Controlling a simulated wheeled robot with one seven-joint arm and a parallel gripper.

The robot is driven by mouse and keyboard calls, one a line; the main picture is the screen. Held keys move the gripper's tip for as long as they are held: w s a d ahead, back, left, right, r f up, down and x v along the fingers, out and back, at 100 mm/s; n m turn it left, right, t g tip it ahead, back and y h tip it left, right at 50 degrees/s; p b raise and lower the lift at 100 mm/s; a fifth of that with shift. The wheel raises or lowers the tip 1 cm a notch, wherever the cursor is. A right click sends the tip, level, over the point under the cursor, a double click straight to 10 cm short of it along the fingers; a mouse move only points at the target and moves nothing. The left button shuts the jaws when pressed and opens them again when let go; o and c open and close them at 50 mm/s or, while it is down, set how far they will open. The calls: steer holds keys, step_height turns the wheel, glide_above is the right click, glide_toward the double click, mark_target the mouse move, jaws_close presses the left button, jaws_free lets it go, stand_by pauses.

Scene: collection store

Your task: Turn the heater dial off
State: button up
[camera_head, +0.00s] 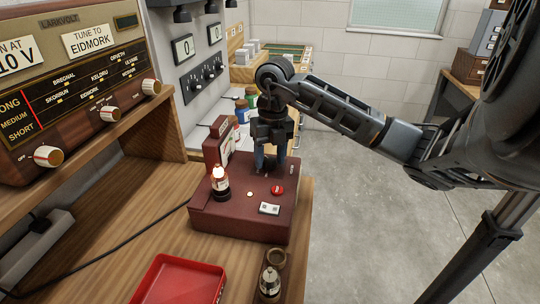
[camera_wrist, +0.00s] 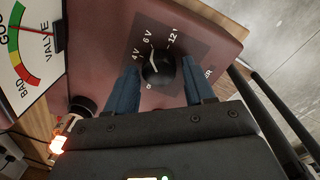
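The heater dial (camera_wrist: 159,69) is a round black knob on the maroon tester (camera_head: 240,222), in the middle of the wrist view. Printed marks around it include 4 V and 6 V. Its white pointer line is toward the upper left, near the 6 V mark. A small label at its lower left is hard to read. My gripper (camera_wrist: 161,76) is open, with its two blue fingers on either side of the dial and small gaps showing. In the head view my gripper (camera_head: 271,158) points down over the tester's back part and hides the dial.
A glowing valve (camera_head: 219,182) stands on the tester, near a red button (camera_head: 277,190) and a white switch (camera_head: 269,208). The meter (camera_wrist: 28,45) is beside the dial. A red tray (camera_head: 180,281) and another valve (camera_head: 270,281) are in front. A radio (camera_head: 75,85) stands left.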

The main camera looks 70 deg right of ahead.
steer(key=c, duration=0.8)
